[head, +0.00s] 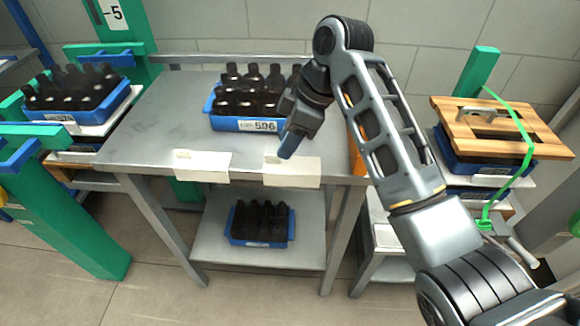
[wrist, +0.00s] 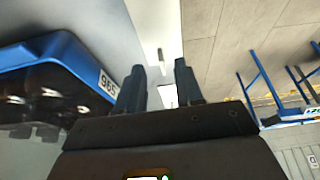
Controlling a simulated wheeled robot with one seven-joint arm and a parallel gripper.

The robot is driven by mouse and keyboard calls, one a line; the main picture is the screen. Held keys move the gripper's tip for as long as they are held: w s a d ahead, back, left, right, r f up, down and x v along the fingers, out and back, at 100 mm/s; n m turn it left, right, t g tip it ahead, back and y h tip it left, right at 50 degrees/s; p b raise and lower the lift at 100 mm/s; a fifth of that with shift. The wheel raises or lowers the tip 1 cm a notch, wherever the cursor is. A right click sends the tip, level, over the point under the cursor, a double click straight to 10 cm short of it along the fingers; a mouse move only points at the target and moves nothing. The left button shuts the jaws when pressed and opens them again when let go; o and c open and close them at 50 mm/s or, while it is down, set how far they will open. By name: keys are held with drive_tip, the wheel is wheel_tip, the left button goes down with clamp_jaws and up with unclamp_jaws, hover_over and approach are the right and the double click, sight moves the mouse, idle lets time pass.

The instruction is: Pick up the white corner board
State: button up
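Two white corner boards lie along the front edge of the steel table (head: 160,118). The left white corner board (head: 202,167) is clear of my arm. The right white corner board (head: 291,172) lies just below my gripper (head: 288,148), which partly covers its upper edge in the head view. In the wrist view one white board (wrist: 152,22) runs in from the top, and a smaller white patch (wrist: 168,96) shows between the fingers. The fingers (wrist: 160,85) are apart with nothing gripped. I cannot tell whether they touch the board.
Another bottle crate (head: 240,241) sits on the lower shelf. Side stands hold a crate (head: 60,116) at left and a wooden lid (head: 475,116) at right.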

sight(283, 163)
drive_tip(key=shift+x, duration=1.7)
drive_tip(key=shift+s, duration=0.1)
clamp_jaws()
